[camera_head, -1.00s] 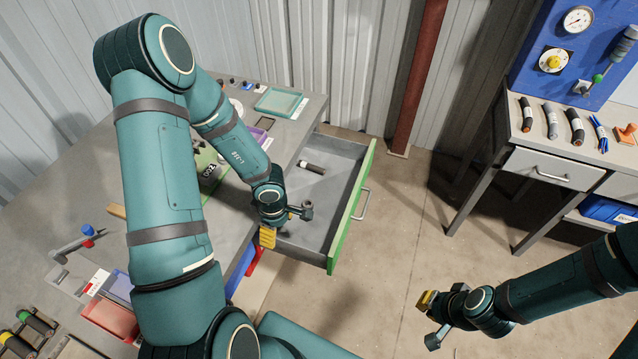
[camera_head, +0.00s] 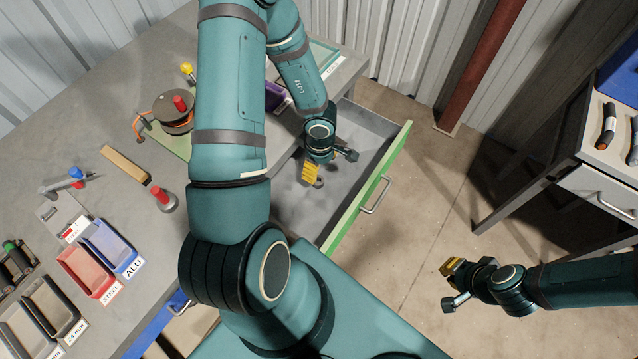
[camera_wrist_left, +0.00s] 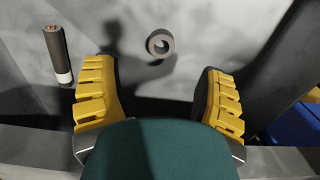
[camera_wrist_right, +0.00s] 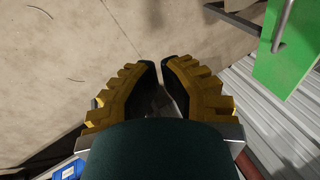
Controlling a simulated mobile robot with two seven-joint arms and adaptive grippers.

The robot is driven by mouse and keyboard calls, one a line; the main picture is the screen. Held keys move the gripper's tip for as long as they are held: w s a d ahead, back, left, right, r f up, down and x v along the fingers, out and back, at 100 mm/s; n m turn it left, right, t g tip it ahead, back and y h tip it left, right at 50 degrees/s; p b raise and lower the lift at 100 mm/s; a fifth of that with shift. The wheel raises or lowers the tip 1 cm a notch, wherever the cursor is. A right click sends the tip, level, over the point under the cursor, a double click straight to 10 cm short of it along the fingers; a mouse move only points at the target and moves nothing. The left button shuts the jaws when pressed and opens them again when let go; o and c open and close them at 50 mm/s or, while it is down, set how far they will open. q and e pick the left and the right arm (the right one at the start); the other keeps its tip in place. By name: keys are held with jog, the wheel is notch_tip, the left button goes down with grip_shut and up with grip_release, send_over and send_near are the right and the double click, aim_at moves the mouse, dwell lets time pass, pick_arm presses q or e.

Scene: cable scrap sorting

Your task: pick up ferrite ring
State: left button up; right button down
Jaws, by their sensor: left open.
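The ferrite ring (camera_wrist_left: 160,43) is a small dark grey ring lying on the floor of the open drawer (camera_head: 390,172). In the left wrist view it is beyond the fingertips, between their lines and apart from both. In the head view a small grey round shape (camera_head: 319,183) beside the yellow finger appears to be the ring. My left gripper (camera_head: 330,163) is over the drawer, open and empty; its spread fingers also show in the left wrist view (camera_wrist_left: 158,80). My right gripper (camera_head: 451,285) hangs over the bare floor, empty, with a narrow gap between its fingertips (camera_wrist_right: 160,66).
A dark cable piece (camera_wrist_left: 57,54) lies in the drawer left of the ring in the left wrist view. The drawer's green front (camera_head: 372,185) and walls surround the space. The workbench (camera_head: 105,140) holds a red bin (camera_head: 85,272) and a blue bin (camera_head: 112,247).

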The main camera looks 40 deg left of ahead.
aim_at(317, 183)
pick_arm(q)
notch_tip(317, 183, down, 4)
jog(key=shift+r+b, duration=0.25)
jog(key=shift+b, duration=0.55)
jog(key=f+b, duration=0.2)
jog(key=f, duration=0.1)
jog(key=a+f+b, duration=0.1)
jog(key=b, duration=0.1)
jog(key=shift+s+f, duration=0.25)
jog(key=shift+f, duration=0.4)
jog(key=shift+r, duration=0.1)
jog(key=c, duration=1.2)
